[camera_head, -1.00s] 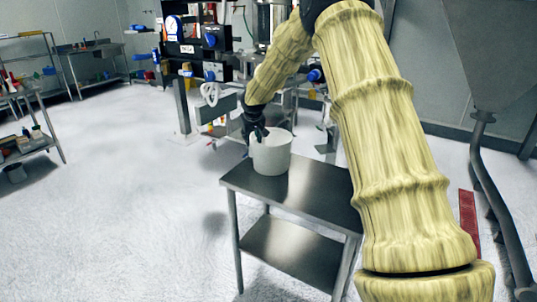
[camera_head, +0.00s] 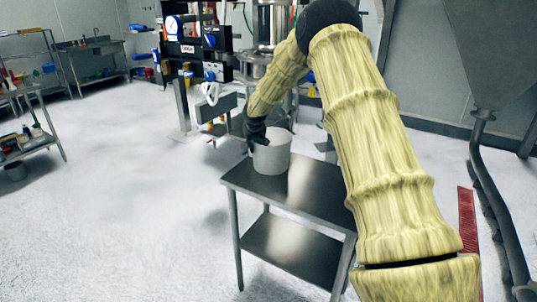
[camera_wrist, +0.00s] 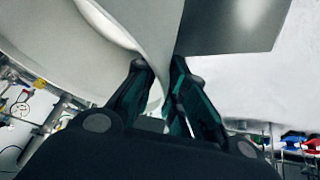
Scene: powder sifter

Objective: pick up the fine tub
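The fine tub, a plain white round tub (camera_head: 272,156), stands upright on the back left part of a small steel table (camera_head: 318,200). My gripper (camera_head: 257,140) reaches down onto its left rim from behind. In the wrist view the tub wall (camera_wrist: 155,28) runs between the two dark green-black fingers of my gripper (camera_wrist: 160,66), one on each side. The fingers look closed on the wall, with little gap. The tub's contents are hidden in the head view.
The table has a lower shelf (camera_head: 288,247) and bare top right of the tub. Blue-knobbed equipment (camera_head: 208,50) stands behind. A steel hopper (camera_head: 492,50) and its pipe are at the right, shelving (camera_head: 30,140) at the left. The floor between is clear.

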